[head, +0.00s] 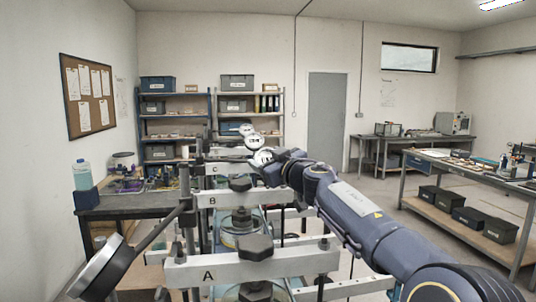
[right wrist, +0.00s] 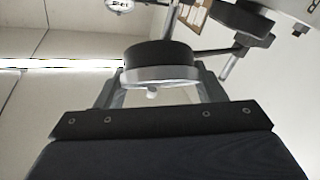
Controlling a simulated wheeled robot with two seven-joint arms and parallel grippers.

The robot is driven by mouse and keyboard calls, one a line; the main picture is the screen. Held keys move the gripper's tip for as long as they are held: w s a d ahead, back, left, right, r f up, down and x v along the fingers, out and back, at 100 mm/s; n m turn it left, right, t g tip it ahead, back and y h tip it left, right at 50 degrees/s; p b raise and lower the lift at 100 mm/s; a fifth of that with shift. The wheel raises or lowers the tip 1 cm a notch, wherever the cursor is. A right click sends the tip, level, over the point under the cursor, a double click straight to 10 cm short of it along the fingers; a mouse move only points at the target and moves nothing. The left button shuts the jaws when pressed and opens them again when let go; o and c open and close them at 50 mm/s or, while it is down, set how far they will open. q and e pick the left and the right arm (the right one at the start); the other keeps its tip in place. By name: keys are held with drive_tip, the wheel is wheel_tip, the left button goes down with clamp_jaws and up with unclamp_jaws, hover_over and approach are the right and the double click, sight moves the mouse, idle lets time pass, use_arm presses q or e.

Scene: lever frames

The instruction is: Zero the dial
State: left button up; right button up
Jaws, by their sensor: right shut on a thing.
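Several pale lever frames stand in a row, the nearest marked A (head: 250,264) and the one behind it marked B (head: 245,200). A large dial (head: 103,270) shows nearly edge-on at the left of frame A. Smaller white-faced dials show farther back, one of them (head: 262,157) right by my right gripper (head: 268,170). In the right wrist view my right gripper (right wrist: 162,75) is shut on a round dial with a black body and silver rim (right wrist: 160,58), one finger on each side. Its face and needle cannot be read. My left gripper is not in view.
Another dial (right wrist: 118,4) is at the top of the right wrist view, with a dark knob (right wrist: 243,20) to the right. A dark bench (head: 130,204) stands left of the frames. A long workbench (head: 480,170) stands at the right, with open floor before it.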

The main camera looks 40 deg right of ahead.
drive_tip(key=shift+m+h, duration=0.3)
drive_tip(key=o, duration=1)
drive_tip(key=s+a, duration=0.1)
drive_tip(key=s, duration=0.6)
drive_tip(key=shift+s+a+f+b, duration=0.2)
drive_tip(key=shift+s+f+b, duration=0.05)
drive_tip(key=shift+s+b, duration=0.1)
